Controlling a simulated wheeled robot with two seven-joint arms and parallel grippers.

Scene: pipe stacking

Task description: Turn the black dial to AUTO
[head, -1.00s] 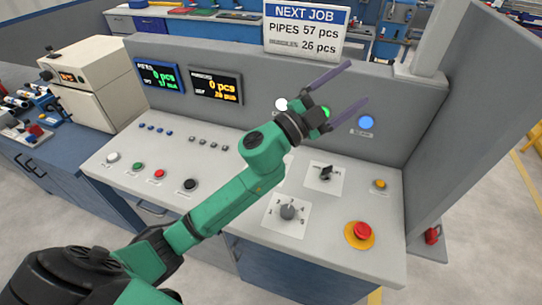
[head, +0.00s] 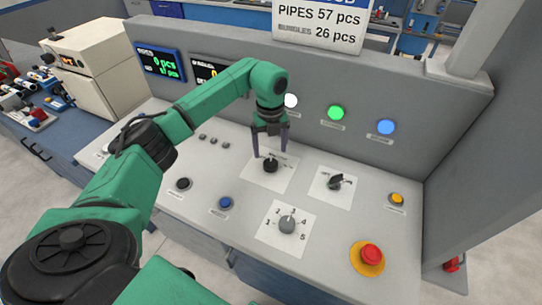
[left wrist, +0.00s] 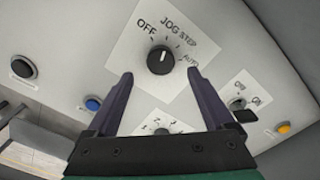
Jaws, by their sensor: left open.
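The black dial (head: 270,166) sits on a white plate in the middle of the sloped panel. In the left wrist view the dial (left wrist: 161,61) has OFF, JOG, STEP and AUTO printed around it. Its white mark points up in that picture, roughly toward JOG; AUTO (left wrist: 191,59) lies to its right. My left gripper (head: 270,153) points down over the dial, open and empty. In the left wrist view its fingertips (left wrist: 160,73) are on either side of the dial, apart from it. My right gripper is not in view.
A black OFF/ON switch (head: 336,181) is to the right and a grey numbered dial (head: 287,225) in front. A red button (head: 371,254), yellow button (head: 397,198) and blue button (head: 225,202) stand around. The upright back wall (head: 440,120) rises close behind.

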